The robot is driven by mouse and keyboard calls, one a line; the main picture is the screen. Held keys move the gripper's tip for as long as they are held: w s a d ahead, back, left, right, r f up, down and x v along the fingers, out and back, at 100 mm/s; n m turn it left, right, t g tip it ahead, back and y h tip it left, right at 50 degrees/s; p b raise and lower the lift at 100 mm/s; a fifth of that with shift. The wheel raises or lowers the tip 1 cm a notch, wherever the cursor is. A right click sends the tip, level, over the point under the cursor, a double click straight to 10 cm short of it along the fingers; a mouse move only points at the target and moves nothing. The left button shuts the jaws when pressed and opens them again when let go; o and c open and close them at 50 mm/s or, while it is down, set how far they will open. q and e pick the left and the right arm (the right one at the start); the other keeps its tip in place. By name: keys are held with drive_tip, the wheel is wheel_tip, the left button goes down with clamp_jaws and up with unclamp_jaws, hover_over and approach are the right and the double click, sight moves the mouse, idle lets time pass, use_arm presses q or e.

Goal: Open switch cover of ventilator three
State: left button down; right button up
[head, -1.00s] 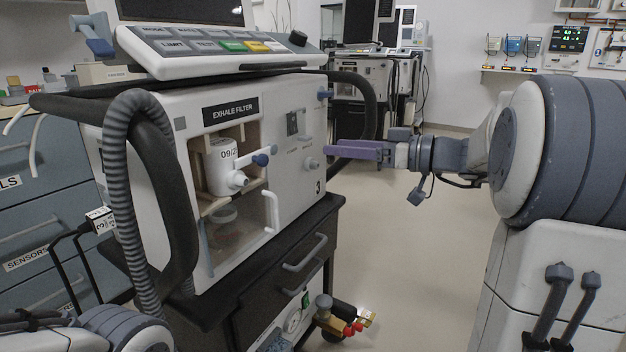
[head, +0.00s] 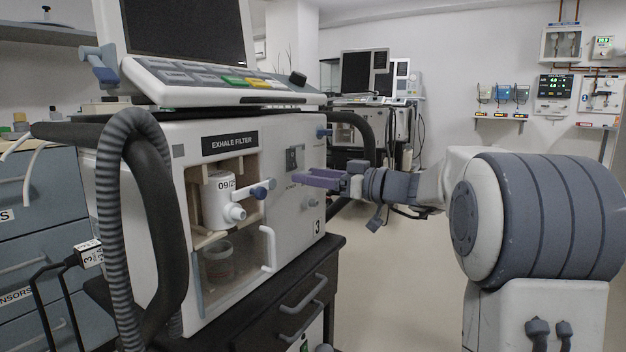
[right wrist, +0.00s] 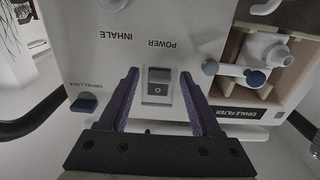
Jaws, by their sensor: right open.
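Ventilator three (head: 309,240), a white cabinet marked 3, stands left of centre in the head view. Its power switch (head: 292,158) is a small grey-framed unit high on the front panel. In the right wrist view the switch (right wrist: 158,86) appears upside down under the word POWER, with a dark rocker marked 0. Whether a clear cover lies over it is hard to tell. My right gripper (head: 303,180) is open, its purple fingers pointing at the panel just below the switch. In the right wrist view its fingers (right wrist: 159,74) stand either side of the switch, holding nothing. My left gripper is out of view.
The exhale filter bay (head: 228,240), with a clear door and pale handle, is left of the switch. A black handle (head: 362,140) curves beyond the cabinet's right side.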

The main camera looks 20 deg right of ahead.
clamp_jaws()
